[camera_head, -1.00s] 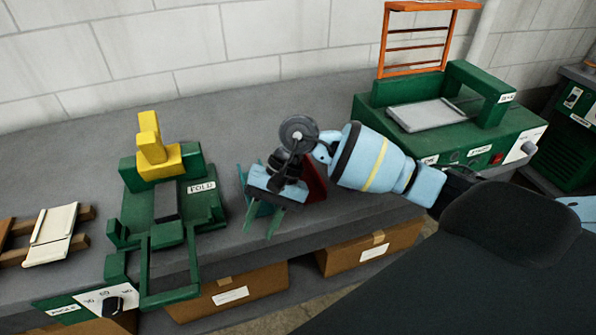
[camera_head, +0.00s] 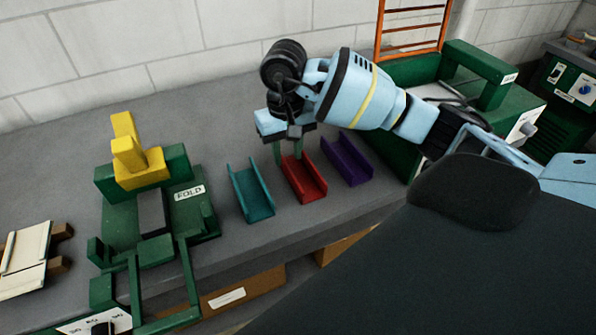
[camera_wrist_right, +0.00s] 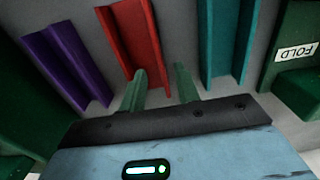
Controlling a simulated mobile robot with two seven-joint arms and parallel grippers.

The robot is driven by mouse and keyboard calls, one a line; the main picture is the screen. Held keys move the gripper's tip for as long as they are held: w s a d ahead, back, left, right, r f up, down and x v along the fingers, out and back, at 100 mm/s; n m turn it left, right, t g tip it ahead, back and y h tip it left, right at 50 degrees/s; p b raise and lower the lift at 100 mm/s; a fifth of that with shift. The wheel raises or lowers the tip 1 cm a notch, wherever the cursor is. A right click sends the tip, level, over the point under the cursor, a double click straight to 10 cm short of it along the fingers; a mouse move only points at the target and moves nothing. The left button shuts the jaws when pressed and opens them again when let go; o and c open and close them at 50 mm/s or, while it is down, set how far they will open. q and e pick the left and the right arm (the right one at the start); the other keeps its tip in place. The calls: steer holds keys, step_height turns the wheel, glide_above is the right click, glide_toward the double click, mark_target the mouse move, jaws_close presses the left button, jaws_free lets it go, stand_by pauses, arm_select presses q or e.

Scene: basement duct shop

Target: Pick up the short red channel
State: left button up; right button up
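The short red channel (camera_head: 303,178) lies on the grey bench between a teal channel (camera_head: 250,190) and a purple channel (camera_head: 347,158). My right gripper (camera_head: 288,157) is open and empty at the wall-side end of the red channel, with its green fingers spread. In the right wrist view, the red channel (camera_wrist_right: 133,42) lies beyond the fingertips (camera_wrist_right: 159,78), mostly in line with the left finger. The purple channel (camera_wrist_right: 68,62) is to its left and the teal one (camera_wrist_right: 226,40) to its right. I cannot tell whether the fingers touch the bench. My left gripper is not in view.
A green folding machine (camera_head: 190,215) with a yellow block (camera_head: 140,165) stands left of the channels. Another green machine (camera_head: 490,75) and an orange rack (camera_head: 410,30) stand at the right. Cardboard boxes (camera_head: 245,290) sit below the bench. Bare bench lies behind the channels.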

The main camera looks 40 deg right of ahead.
mark_target(288, 167)
steer(key=shift+f, duration=0.15)
step_height(288, 167, down, 5)
steer(key=shift+s+r+b, duration=0.1)
steer(key=shift+s+b, duration=0.05)
steer(key=shift+b, duration=0.65)
steer(key=shift+r, duration=0.1)
steer(key=shift+c, duration=0.9)
steer(key=c, duration=0.5)
jaws_close()
